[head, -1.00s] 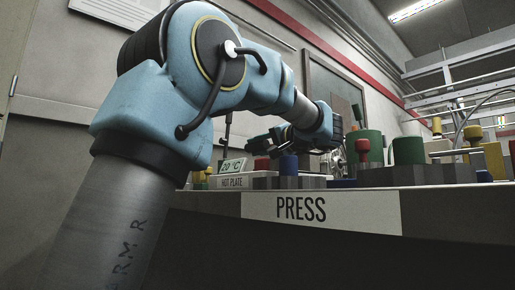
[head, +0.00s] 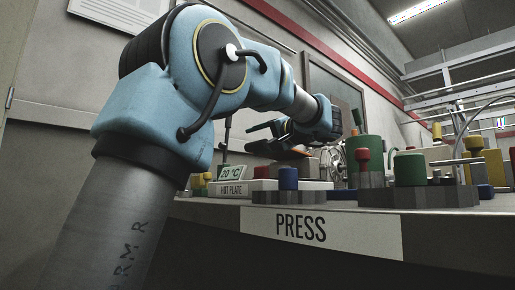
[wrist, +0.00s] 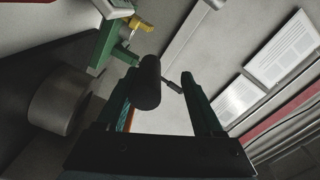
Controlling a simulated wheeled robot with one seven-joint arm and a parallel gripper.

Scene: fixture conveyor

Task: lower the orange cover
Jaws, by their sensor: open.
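My gripper (head: 256,138) is open, with its fingers pointing left above the back of the bench in the head view. A small orange piece (head: 301,152), likely part of the orange cover, shows just below the gripper; most of it is hidden. In the wrist view my gripper (wrist: 160,76) has its two dark fingers apart. A dark cylinder (wrist: 148,85) shows between them, nearer the left finger; I cannot tell whether it touches. An orange sliver (wrist: 130,118) shows beside the left finger. The cover's angle cannot be told.
The bench front bears a PRESS label (head: 301,227). A hot plate (head: 231,188) with a 20 °C display (head: 231,172) stands at the left. A blue knob (head: 288,178), a red knob (head: 362,159) and a green cylinder (head: 409,169) stand near the front.

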